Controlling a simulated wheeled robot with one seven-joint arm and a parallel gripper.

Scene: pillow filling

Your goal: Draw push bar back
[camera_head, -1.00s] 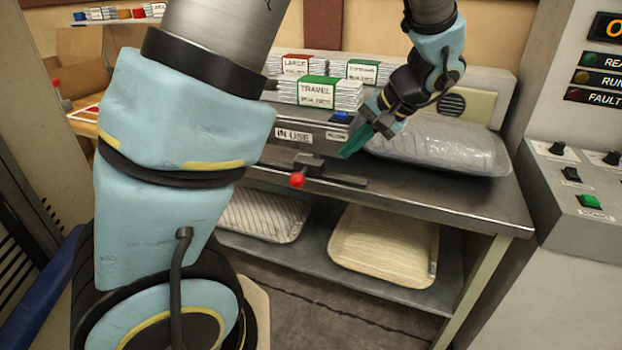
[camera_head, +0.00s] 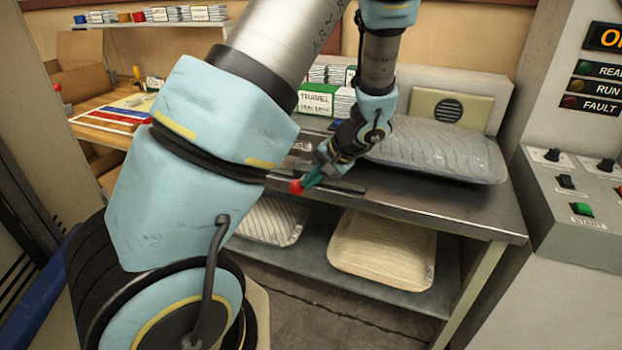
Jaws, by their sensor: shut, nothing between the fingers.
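The push bar (camera_head: 346,187) is a dark flat bar on the metal bench top, near its front edge. Its red ball knob (camera_head: 296,187) sticks out at the front of the bench. My gripper (camera_head: 310,180) has green fingers and is shut and empty.
A clear plastic-wrapped pillow (camera_head: 435,148) lies on the bench (camera_head: 455,205) right of my gripper. Stacked cards with a green travel label (camera_head: 317,100) stand behind. Two pillows lie on the lower shelf (camera_head: 310,265). A control panel (camera_head: 575,190) stands at right.

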